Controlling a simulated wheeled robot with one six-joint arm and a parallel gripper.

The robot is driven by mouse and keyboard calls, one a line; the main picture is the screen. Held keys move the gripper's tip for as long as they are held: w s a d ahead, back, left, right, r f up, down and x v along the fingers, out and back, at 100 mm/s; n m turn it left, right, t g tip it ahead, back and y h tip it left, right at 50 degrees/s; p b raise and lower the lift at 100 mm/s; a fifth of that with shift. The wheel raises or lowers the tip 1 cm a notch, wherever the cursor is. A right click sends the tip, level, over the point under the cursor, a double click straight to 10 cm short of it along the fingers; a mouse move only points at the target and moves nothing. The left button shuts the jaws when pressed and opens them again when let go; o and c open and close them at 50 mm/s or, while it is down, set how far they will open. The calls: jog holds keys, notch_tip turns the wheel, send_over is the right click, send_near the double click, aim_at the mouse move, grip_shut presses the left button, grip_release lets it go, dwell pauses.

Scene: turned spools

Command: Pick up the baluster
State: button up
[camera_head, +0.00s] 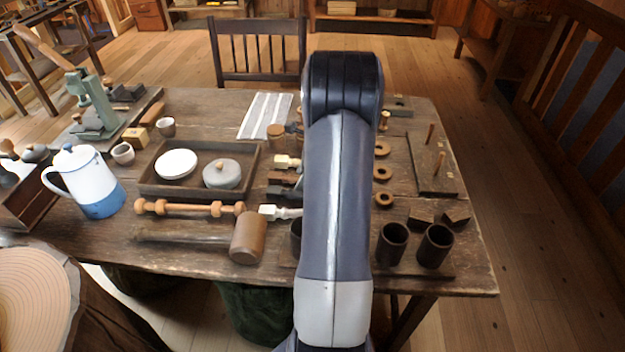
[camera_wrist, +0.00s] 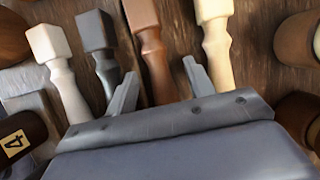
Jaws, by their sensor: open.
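Several turned balusters with square ends lie side by side on the table. In the wrist view they are a pale grey one (camera_wrist: 62,75), a dark grey one (camera_wrist: 101,50), a reddish-brown one (camera_wrist: 150,50) and a cream one (camera_wrist: 215,45). My gripper (camera_wrist: 162,84) is open and empty, with the reddish-brown baluster lying between the lines of its fingers. The far parts of the balusters are hidden by the gripper body. In the head view the pale baluster (camera_head: 281,212) and cream baluster (camera_head: 286,161) show left of my arm, which hides my gripper.
A tray (camera_head: 150,188) with a plate and lidded pot lies left of the balusters. Dark cups (camera_head: 392,243) and wooden rings (camera_head: 382,173) stand right of my arm. A jug (camera_head: 88,182) is at left.

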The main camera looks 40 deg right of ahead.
grip_shut()
dwell(0.3)
